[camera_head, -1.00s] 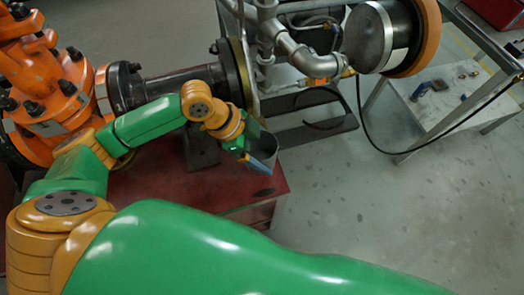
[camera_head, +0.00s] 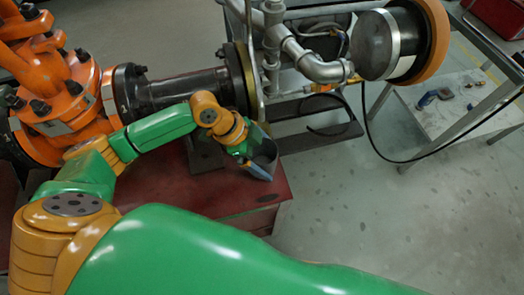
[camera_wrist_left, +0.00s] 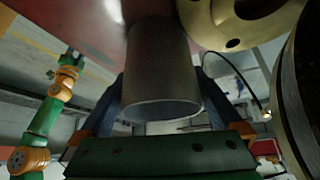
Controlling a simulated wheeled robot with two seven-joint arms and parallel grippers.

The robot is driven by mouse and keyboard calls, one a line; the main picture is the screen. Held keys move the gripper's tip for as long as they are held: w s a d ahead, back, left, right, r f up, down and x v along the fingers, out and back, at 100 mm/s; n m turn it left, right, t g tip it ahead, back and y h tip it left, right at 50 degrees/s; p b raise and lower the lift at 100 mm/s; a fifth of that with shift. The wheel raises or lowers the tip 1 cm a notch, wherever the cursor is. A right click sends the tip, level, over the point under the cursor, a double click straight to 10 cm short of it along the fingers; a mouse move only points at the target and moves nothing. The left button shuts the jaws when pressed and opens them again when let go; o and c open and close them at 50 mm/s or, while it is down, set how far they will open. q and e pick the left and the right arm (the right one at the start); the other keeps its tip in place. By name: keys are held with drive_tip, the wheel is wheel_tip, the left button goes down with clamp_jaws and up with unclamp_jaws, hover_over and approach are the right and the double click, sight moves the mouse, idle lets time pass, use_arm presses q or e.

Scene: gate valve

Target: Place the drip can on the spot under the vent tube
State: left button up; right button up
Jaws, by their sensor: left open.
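My left gripper (camera_head: 258,164) is open around the drip can, a grey cylinder (camera_head: 265,152), at the red plinth (camera_head: 215,195). In the left wrist view the can (camera_wrist_left: 160,65) is between the two dark blue fingers of my left gripper (camera_wrist_left: 161,100), its rim toward the camera and its far end by the red surface. I cannot tell whether the can touches the plinth. A dark patch (camera_head: 267,197) lies on the plinth's top near the can. I cannot make out the vent tube for certain. My right gripper (camera_wrist_left: 70,60) shows small in the wrist view; its jaw state is unclear.
The orange valve body (camera_head: 60,100) and black flanged pipe (camera_head: 190,85) stand behind my arm. Grey pipework (camera_head: 310,62) and a large capped flange (camera_head: 400,45) are at upper right. A metal bench (camera_head: 440,110) holds small parts.

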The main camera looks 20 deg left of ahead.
use_arm(q)
drive_tip(key=p+v, duration=0.1)
drive_tip(key=v, duration=1.1)
drive_tip(key=shift+s, duration=0.1)
